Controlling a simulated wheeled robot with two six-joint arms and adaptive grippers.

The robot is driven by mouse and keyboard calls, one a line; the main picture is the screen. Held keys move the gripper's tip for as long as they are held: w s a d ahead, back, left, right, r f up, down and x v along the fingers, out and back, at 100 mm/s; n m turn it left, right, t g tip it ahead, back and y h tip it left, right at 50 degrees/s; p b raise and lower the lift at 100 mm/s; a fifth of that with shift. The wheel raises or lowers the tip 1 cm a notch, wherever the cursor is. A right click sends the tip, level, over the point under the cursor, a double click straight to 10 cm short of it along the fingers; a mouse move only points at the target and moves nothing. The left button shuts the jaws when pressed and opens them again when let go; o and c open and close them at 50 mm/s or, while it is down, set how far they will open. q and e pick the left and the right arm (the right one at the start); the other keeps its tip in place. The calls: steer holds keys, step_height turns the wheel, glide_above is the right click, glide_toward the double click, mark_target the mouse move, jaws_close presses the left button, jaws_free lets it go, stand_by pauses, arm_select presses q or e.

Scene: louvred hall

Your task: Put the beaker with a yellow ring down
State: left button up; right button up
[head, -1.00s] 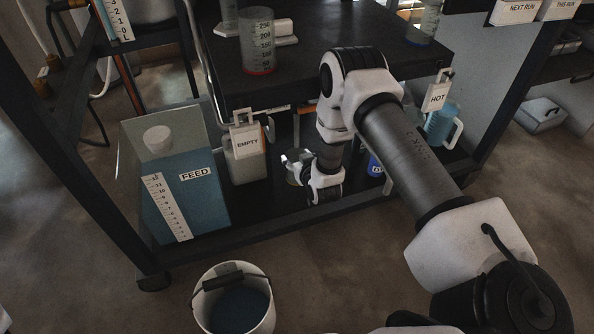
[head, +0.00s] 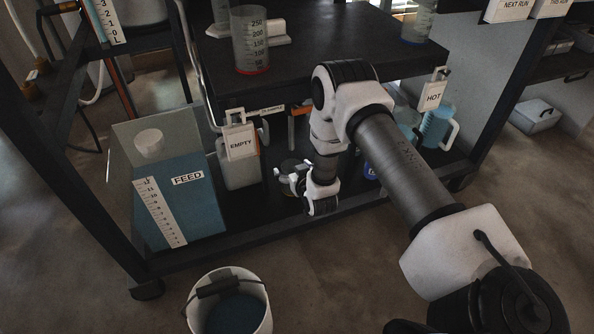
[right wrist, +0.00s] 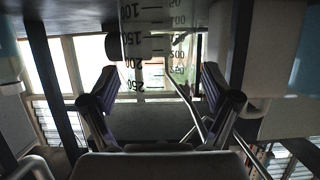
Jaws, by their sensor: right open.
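A clear beaker (head: 289,166) stands on the lower shelf (head: 262,214) of the dark rack, partly hidden by my right gripper; its ring colour is hard to make out. In the right wrist view, a clear graduated beaker (right wrist: 155,45) with black numbers appears upside down, beyond and between the spread fingers. My right gripper (head: 298,186) is low over the shelf's front, beside the beaker on my side. It also shows in the right wrist view (right wrist: 158,88), open, with a gap on both sides of the beaker. My left gripper is out of view.
A blue FEED tank (head: 205,210) and a container tagged EMPTY (head: 238,171) stand left of the beaker. A blue jug (head: 437,126) is at right. A red-ringed beaker (head: 250,42) stands on the upper shelf (head: 300,65). A white bucket (head: 262,318) is on the floor.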

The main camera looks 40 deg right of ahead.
steer(key=p+v, duration=0.5)
steer(key=v, duration=0.6)
steer(key=s+a+f+g+y, duration=0.1)
steer(key=s+a+g, duration=0.3)
steer(key=s, duration=0.5)
steer(key=s+a+f+n+g+y, duration=0.1)
steer(key=s+a+f+g, duration=0.2)
steer(key=s, duration=0.6)
steer(key=s+a+f+n+g+y, duration=0.1)
steer(key=s+a+g, duration=0.3)
steer(key=s, duration=0.5)
steer(key=shift+a+f+g, duration=0.3)
steer(key=shift+f+g, duration=0.1)
steer(key=shift+g, duration=0.8)
